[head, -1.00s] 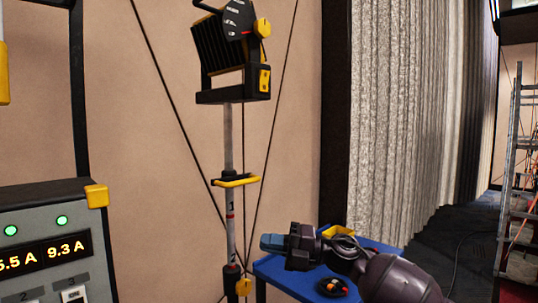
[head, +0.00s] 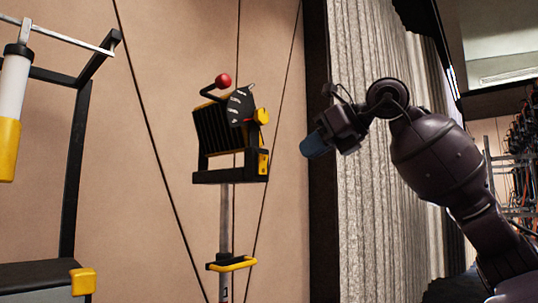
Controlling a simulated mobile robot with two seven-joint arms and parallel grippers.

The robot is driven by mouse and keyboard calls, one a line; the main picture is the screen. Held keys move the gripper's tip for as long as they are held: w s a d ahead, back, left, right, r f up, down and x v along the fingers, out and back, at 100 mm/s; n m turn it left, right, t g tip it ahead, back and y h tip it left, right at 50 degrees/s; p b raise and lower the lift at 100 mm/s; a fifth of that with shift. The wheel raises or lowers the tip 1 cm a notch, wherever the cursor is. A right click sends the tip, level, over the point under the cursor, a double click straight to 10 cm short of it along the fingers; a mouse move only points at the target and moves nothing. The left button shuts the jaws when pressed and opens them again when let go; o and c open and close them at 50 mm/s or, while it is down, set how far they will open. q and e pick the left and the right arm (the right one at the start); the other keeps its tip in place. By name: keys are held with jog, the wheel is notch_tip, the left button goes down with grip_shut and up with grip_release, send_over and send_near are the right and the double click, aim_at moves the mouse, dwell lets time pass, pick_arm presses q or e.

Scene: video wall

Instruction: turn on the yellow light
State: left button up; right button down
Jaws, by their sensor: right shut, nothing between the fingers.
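The work light (head: 222,127) has a black ribbed body, yellow knobs and a lever with a red ball (head: 223,80). It sits in a black bracket on an upright pole (head: 225,220) left of centre. Its lamp face and whether it is lit cannot be told from this side. A yellow switch-like part (head: 263,162) is on the bracket's right side. My right gripper (head: 313,147) has blue fingertips that point left and down. It is shut and empty, to the right of the light with a visible gap. My left gripper is not in view.
A black frame with a white and yellow cylinder (head: 12,110) stands at the left. Dark cables run down the beige wall beside the light. A pale pleated curtain (head: 375,220) is behind my right arm. Racks with cables (head: 522,150) are at the far right.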

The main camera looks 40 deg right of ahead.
jog(key=shift+m+t+h, duration=0.3)
jog(key=shift+t+h, duration=0.1)
jog(key=shift+h, duration=0.4)
jog(key=s+r, duration=0.3)
jog(key=shift+d+r, duration=0.25)
jog(key=p, duration=0.2)
send_near(265, 159)
notch_tip(265, 159, down, 2)
jog(key=w, duration=0.1)
jog(key=w+p, duration=0.2)
jog(key=w, duration=0.1)
jog(key=shift+w+a+f, duration=0.1)
jog(key=shift+a+f, duration=0.2)
jog(key=shift+f, duration=0.05)
jog(key=shift+w+a+f+p, duration=0.1)
jog(key=shift+w+p, duration=0.5)
jog(key=shift+w, duration=0.5)
